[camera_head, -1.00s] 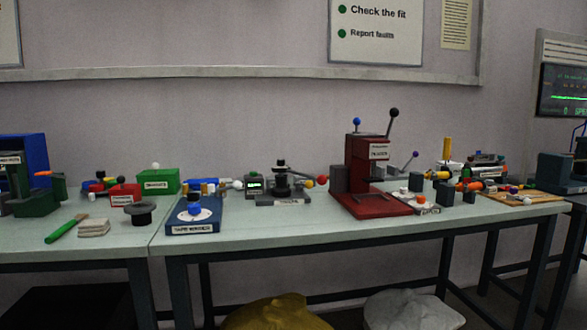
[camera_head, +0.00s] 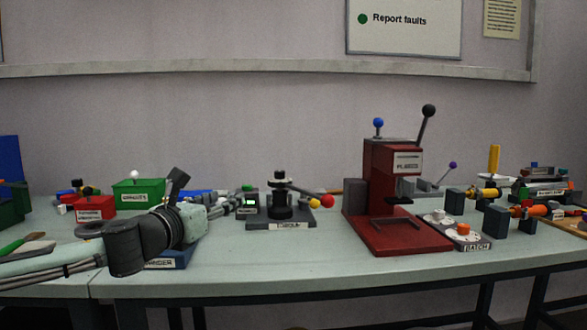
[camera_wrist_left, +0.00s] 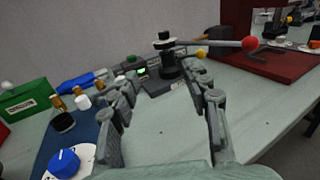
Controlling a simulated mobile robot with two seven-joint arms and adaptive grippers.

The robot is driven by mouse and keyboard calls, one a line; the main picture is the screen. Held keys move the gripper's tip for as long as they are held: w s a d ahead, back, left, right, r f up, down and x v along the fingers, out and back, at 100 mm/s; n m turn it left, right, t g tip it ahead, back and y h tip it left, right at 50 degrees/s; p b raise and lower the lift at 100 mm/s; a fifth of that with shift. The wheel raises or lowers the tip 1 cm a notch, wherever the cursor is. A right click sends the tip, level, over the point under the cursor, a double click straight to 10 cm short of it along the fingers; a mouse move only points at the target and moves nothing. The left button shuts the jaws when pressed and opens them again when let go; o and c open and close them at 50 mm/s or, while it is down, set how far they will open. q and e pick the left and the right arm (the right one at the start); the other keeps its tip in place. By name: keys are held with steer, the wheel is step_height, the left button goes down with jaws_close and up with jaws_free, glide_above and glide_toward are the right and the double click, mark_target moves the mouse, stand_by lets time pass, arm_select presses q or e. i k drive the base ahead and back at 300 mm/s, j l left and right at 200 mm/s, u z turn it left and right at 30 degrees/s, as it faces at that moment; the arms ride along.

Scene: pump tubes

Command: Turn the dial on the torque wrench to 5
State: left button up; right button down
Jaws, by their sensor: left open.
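The torque unit has a dark base (camera_head: 258,221) with a label that seems to read "Torque". I cannot make out numbers on a dial. My left gripper (camera_head: 212,196) reaches in from the left, left of the torque unit. In the left wrist view, the gripper (camera_wrist_left: 163,88) is open and empty. My right gripper is not in view.
A small box with a green display (camera_head: 249,203) stands just left of the torque unit. A red press (camera_head: 385,205) stands right. The front tabletop (camera_head: 270,270) is clear.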

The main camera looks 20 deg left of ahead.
mark_target(280, 175)
steer(key=i+j, duration=0.15)
steer(key=i, duration=0.3)
steer(key=i+j, duration=0.1)
steer(key=i, duration=0.35)
